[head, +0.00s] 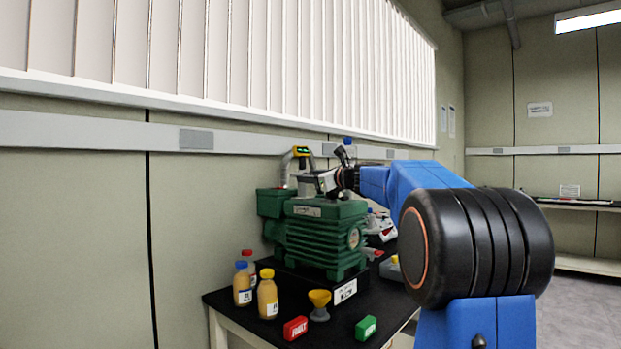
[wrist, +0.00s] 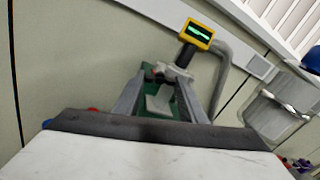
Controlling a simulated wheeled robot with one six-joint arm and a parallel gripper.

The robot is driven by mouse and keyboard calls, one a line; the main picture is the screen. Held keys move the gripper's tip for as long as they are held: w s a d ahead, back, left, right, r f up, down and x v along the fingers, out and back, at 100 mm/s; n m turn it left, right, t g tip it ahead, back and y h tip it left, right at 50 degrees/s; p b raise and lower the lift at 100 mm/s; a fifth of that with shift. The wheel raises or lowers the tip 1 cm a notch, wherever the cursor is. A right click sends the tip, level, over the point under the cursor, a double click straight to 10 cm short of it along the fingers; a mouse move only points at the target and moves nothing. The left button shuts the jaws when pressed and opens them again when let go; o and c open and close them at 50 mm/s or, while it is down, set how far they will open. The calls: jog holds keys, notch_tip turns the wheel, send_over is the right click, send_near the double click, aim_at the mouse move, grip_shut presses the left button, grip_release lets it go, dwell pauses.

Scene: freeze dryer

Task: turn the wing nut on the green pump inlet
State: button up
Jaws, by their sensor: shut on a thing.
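The green pump (head: 322,238) stands on the black bench top, with my gripper (head: 308,183) reaching over its top from the right. In the wrist view my gripper (wrist: 160,88) has its two grey fingers on either side of a small grey metal piece at the pump inlet, which seems to be the wing nut (wrist: 170,74). The fingers are shut on it. Part of the green pump (wrist: 148,72) shows behind the fingers. The nut's exact angle is hard to tell, and in the head view the gripper hides it.
A yellow gauge (head: 301,151) with a lit display and a grey hose rise just behind the inlet. The wall is close behind.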

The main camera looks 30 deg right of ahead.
jog(key=shift+f, duration=0.15)
jog(key=o, duration=1.1)
jog(key=shift+c, duration=0.2)
jog(key=shift+s, duration=0.1)
jog(key=shift+s+d, duration=0.1)
jog(key=shift+s, duration=0.25)
jog(key=s+d, duration=0.3)
jog(key=s, duration=1.3)
jog(key=shift+s, duration=0.1)
jog(key=shift+a, duration=0.1)
